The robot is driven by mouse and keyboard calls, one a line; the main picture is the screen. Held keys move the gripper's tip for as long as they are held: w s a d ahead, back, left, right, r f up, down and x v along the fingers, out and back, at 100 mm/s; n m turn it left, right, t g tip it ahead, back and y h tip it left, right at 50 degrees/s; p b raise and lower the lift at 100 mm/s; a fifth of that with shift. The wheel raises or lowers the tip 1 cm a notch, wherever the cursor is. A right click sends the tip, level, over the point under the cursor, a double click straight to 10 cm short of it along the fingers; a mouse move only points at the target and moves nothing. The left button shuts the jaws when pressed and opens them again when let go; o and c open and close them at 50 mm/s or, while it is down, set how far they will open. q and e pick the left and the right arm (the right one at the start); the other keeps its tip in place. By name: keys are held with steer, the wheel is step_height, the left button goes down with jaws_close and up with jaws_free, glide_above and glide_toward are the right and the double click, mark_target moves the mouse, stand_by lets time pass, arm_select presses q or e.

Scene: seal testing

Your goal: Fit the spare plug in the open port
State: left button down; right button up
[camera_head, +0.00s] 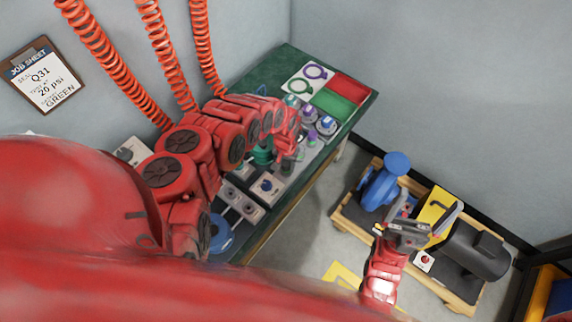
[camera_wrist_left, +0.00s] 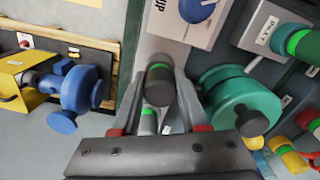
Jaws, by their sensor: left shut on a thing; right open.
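My left gripper (camera_head: 291,152) reaches down over the green workbench in the head view. In the left wrist view the left gripper (camera_wrist_left: 162,88) is shut on a dark grey cylindrical plug (camera_wrist_left: 160,92) with a green ring, held between its two fingers. I cannot tell which opening is the open port; the fingers and plug hide the area beneath. My right gripper (camera_head: 405,228) is open and empty, above the cart at the right.
A green round housing (camera_wrist_left: 240,100) stands right beside the left gripper. The bench (camera_head: 352,115) holds colored trays (camera_head: 335,103), several knobbed fittings and a blue-knob box (camera_head: 266,187). A wooden cart (camera_head: 345,213) carries a blue pump (camera_head: 382,188) and a dark motor (camera_head: 475,250). Red coiled hoses (camera_head: 160,45) hang behind.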

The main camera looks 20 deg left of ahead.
arm_select(q)
steer(key=shift+c, duration=1.8)
jaws_free()
steer(key=shift+r, duration=0.15)
steer(key=shift+r, duration=0.25)
step_height(320, 180, up, 5)
steer(key=shift+a+r, duration=0.1)
steer(key=shift+r, duration=0.05)
step_height(320, 180, up, 11)
steer(key=p, duration=0.3)
steer(key=shift+r, duration=0.15)
